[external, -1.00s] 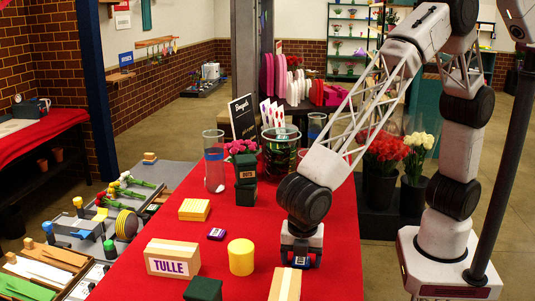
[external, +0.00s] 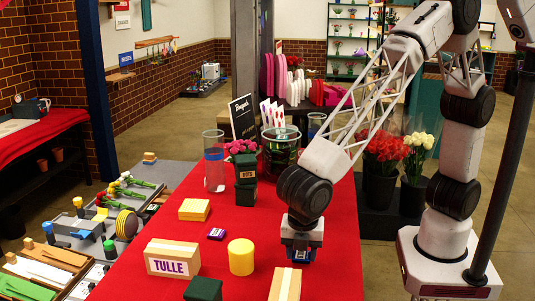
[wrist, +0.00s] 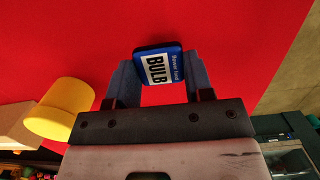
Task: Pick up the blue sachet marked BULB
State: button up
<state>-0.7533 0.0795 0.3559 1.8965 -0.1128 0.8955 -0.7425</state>
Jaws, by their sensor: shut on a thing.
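The blue sachet with a white label marked BULB (wrist: 158,67) sits between the two fingertips of my gripper (wrist: 160,75) in the wrist view. My gripper is shut on it, with a finger against each side. In the external view my gripper (external: 301,254) is low over the right part of the red table. The sachet is mostly hidden there by the fingers, and I cannot tell its exact height above the cloth.
A yellow cylinder (external: 241,257), a TULLE box (external: 172,259) and a small purple packet (external: 216,234) lie to the left. A tan box (external: 285,285) stands close in front of my gripper.

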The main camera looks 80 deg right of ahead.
jog(key=shift+r, duration=0.65)
jog(key=shift+s+d+r, duration=0.15)
jog(key=shift+r, duration=0.15)
jog(key=s+d, duration=0.3)
jog(key=s, duration=0.1)
jog(key=s+d+r, duration=0.1)
jog(key=s+d, duration=0.2)
jog(key=s, duration=0.1)
jog(key=s+d, duration=0.3)
jog(key=d, duration=0.1)
jog(key=shift+s+d+r, duration=0.1)
jog(key=shift+s+r, duration=0.05)
jog(key=shift+s, duration=0.25)
jog(key=shift+w, duration=0.1)
